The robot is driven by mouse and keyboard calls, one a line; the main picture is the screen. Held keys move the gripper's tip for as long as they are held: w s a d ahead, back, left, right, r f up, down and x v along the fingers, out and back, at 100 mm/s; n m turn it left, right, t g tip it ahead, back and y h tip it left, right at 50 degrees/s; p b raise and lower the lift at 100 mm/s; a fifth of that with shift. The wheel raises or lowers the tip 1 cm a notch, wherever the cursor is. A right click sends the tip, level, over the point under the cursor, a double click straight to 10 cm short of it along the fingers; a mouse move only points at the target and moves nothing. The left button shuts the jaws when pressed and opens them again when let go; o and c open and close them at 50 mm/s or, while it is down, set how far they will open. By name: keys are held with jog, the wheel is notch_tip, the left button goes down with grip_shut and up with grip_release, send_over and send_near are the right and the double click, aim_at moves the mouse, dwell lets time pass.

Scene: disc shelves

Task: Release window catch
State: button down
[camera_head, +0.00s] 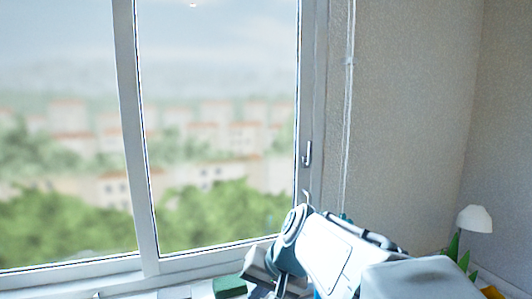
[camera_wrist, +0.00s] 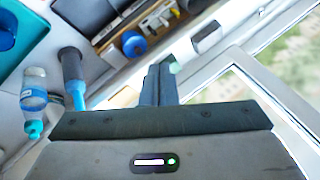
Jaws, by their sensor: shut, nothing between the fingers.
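The window catch (camera_head: 306,153) is a small pale upright handle on the right-hand frame of the window (camera_head: 215,130) in the head view. My arm reaches in from the lower right of that view, its visible links below the catch and apart from it. My gripper (camera_wrist: 163,72) shows in the wrist view with its two dark fingers together, shut and empty. The window frame (camera_wrist: 250,75) runs slanting on the right of the wrist view. I cannot make out the catch in that view.
A white lamp (camera_head: 474,219) and a green plant stand at the right. A green block (camera_head: 230,287) lies near the sill. The wrist view shows a clear bottle (camera_wrist: 33,92) with a teal cap, a dark cylinder (camera_wrist: 72,65), and a shelf of small items. A cord (camera_head: 348,110) hangs beside the window.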

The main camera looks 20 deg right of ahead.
jog(key=w+d+r+m+t+y+b, duration=0.1)
jog(key=w+d+r+m+t+b, duration=0.1)
jog(key=w+d+r+m+t, duration=0.7)
jog(key=w+d+r+m+t+h, duration=0.1)
jog(key=w+d+r, duration=0.1)
jog(key=d, duration=0.6)
jog(key=w+d+r+m+t+h, duration=0.1)
jog(key=w+d+r, duration=0.1)
jog(key=d+r, duration=0.3)
jog(key=w+d+r+m+t+h, duration=0.1)
jog(key=w+d+r, duration=0.2)
jog(key=d, duration=0.8)
jog(key=shift+d+r+b, duration=0.35)
jog(key=shift+r+b, duration=0.05)
jog(key=shift+r, duration=0.2)
jog(key=w+a+p, duration=0.1)
jog(key=w, duration=0.2)
jog(key=w+a+p, duration=0.2)
jog(key=w, duration=0.2)
jog(key=w+a+p, duration=0.1)
jog(key=w+p, duration=0.1)
jog(key=w, duration=0.1)
jog(key=shift+w+a, duration=0.2)
jog(key=shift+w, duration=0.2)
